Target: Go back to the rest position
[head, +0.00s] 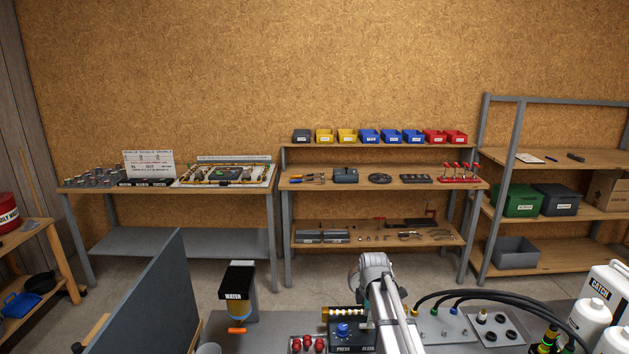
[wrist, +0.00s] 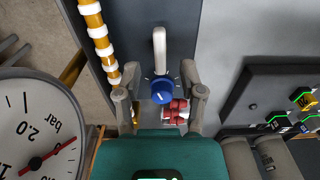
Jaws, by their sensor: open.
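My gripper (wrist: 161,73) is open in the wrist view. Its two fingers are apart, one on each side of a blue knob (wrist: 163,91); I cannot tell whether they touch it. A light grey bar runs up from the knob. The blue knob (head: 343,329) also shows in the head view, on a dark panel at the bottom centre. My arm (head: 385,300) reaches over the bench just right of that panel. The gripper's fingers are not clear in the head view.
Red knobs (head: 308,344) sit left of the panel, and a black-topped water unit (head: 237,290) stands further left. Black hoses (head: 480,297) and white bottles (head: 590,318) are on the right. A pressure gauge (wrist: 40,130) is close at left in the wrist view. Benches stand along the wall.

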